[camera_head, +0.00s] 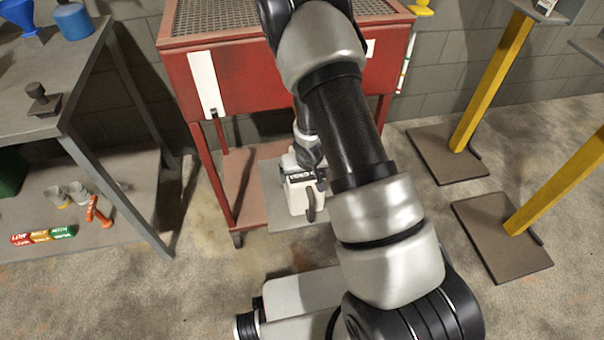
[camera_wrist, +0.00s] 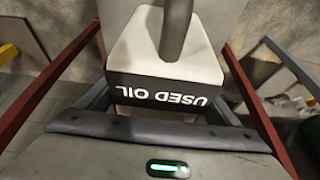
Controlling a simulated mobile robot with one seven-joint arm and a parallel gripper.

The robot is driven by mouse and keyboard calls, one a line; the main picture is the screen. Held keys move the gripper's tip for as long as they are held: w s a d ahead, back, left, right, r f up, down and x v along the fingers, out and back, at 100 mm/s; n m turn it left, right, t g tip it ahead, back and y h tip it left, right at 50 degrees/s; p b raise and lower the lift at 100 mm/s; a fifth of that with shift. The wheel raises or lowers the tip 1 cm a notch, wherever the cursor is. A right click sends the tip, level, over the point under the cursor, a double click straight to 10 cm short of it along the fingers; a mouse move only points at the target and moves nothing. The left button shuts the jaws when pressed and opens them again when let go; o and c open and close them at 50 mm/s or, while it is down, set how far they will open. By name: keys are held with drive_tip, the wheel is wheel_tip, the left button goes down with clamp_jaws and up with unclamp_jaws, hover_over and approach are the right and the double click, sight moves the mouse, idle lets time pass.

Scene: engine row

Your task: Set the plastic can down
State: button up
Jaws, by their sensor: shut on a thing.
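The plastic can (camera_head: 299,198) is white with a dark label band and a grey handle, below the red stand in the head view. In the wrist view the can (camera_wrist: 145,55) fills the upper middle, and its "USED OIL" label reads upside down. My gripper (camera_head: 308,157) is shut on the can from above; the arm partly hides it in the head view. In the head view the can appears over a grey flat panel (camera_head: 272,188) at the stand's lower shelf. I cannot tell whether its base touches the panel.
The red stand (camera_head: 240,85) with a mesh top has legs around the lower shelf (camera_head: 238,170). A grey workbench (camera_head: 60,65) stands left, with cups and coloured boxes on its lower shelf. Yellow posts (camera_head: 490,80) on brown base plates stand right. Some front floor is clear.

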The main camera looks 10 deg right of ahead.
drive_tip(key=shift+f, duration=0.2)
drive_tip(key=o, duration=1.1)
drive_tip(key=p+v, duration=0.1)
drive_tip(key=v, duration=0.3)
drive_tip(key=p+v, duration=0.1)
drive_tip(key=v, duration=0.3)
drive_tip(key=p+v, duration=0.1)
drive_tip(key=v, duration=0.3)
drive_tip(key=shift+w+r, duration=0.2)
drive_tip(key=shift+r, duration=0.2)
drive_tip(key=s+d+r+h, duration=0.1)
drive_tip(key=s+d+r, duration=0.15)
drive_tip(key=r, duration=1.55)
drive_tip(key=shift+t+y, duration=0.5)
drive_tip(key=shift+s+a+r, duration=0.4)
drive_tip(key=shift+s+r, duration=2.05)
drive_tip(key=shift+s, duration=0.55)
drive_tip(key=shift+s+a+r, duration=0.4)
drive_tip(key=shift+s+r, duration=2.05)
drive_tip(key=shift+s, duration=0.6)
drive_tip(key=shift+s+a+r, duration=0.4)
drive_tip(key=shift+s+r, duration=2.1)
drive_tip(key=shift+s, duration=0.5)
